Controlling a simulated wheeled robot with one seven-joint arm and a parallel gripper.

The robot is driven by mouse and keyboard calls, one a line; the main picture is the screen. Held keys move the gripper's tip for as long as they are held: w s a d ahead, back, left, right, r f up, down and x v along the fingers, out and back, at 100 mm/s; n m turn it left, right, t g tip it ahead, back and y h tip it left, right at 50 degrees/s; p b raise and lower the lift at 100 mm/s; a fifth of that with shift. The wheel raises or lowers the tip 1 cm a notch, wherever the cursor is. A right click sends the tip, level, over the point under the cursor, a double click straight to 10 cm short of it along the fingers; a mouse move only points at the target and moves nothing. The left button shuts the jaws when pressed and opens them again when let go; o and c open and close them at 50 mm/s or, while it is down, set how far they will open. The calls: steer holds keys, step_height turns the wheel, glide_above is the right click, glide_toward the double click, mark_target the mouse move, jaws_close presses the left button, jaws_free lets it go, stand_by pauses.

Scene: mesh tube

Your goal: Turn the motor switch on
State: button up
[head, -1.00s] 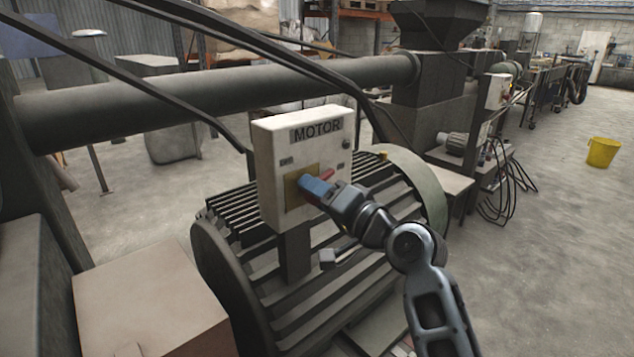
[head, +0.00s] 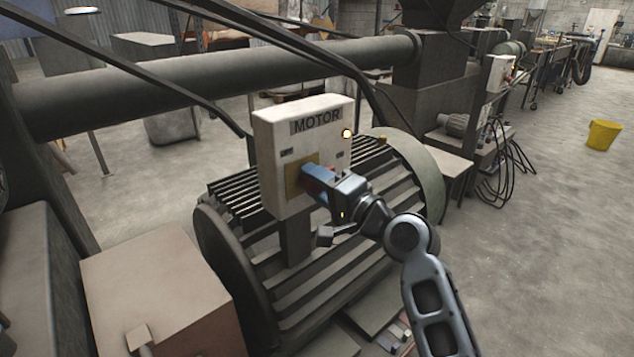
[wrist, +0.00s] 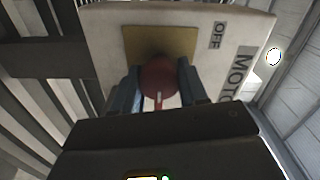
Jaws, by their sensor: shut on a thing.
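The white control box (head: 277,140) marked MOTOR stands on a post over the large ribbed motor (head: 330,270). A yellow plate (head: 292,182) on its front carries the red switch knob (wrist: 158,78), with a pale mark on it. My gripper (head: 316,178) has its blue fingers on both sides of the knob and is shut on it. The fingers hide most of the knob in the head view. A round lamp (head: 347,133) on the box is lit bright; it also glows in the wrist view (wrist: 273,57). The OFF label (wrist: 217,36) is readable there.
A thick pipe (head: 220,88) runs behind the box, with dark slanted bars crossing near it. A brown box (head: 150,285) stands at the front left. Open floor with a yellow bucket (head: 603,134) lies to the right.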

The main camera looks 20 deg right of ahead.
steer(key=shift+d, duration=0.2)
steer(key=o, duration=0.8)
steer(key=shift+o, duration=1.2)
steer(key=shift+a, duration=0.1)
steer(key=shift+s, duration=0.1)
steer(key=b+v, duration=0.1)
steer(key=v, duration=0.6)
steer(key=shift+s, duration=0.3)
